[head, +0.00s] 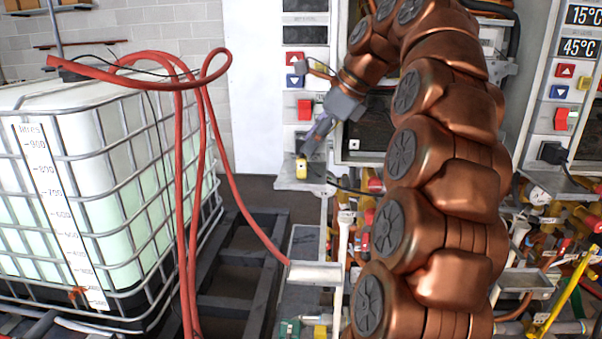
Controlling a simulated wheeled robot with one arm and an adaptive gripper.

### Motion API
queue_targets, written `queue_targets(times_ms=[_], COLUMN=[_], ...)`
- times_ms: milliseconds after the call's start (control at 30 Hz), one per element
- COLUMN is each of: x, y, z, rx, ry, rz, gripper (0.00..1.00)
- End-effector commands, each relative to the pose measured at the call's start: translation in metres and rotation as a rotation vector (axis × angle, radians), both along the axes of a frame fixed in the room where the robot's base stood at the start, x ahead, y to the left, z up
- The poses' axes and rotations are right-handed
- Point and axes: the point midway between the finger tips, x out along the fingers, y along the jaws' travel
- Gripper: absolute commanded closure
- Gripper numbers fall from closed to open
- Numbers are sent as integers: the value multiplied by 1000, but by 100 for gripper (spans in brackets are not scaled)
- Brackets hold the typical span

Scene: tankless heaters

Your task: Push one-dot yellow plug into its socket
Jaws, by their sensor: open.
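A small yellow plug (301,170) stands on a narrow metal shelf (288,184) below the left heater's panel. Its dot marking is too small to make out. A dark cable runs from the shelf area to the right behind my arm. My gripper (310,149) is open, pointing down and left, with its fingertips just above and right of the plug. I cannot tell whether they touch it. The plug's socket is not clearly visible; the panel behind the fingers is partly covered by my gripper.
The left heater panel has a red button (293,58), a blue button (293,81) and a red switch (304,108). A caged water tank (95,200) with red hoses (181,200) stands left. Another heater with a black plug (553,153) stands right. Pipes and valves crowd below.

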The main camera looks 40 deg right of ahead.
Motion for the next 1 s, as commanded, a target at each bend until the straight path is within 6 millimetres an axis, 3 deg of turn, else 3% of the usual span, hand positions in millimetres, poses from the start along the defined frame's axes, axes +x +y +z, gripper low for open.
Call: queue_targets(times_ms=[467,1000], x=[3,15], y=[3,11], z=[-6,-39], rx=[1,2], ry=[0,3], rz=[2,2], gripper=[60,60])
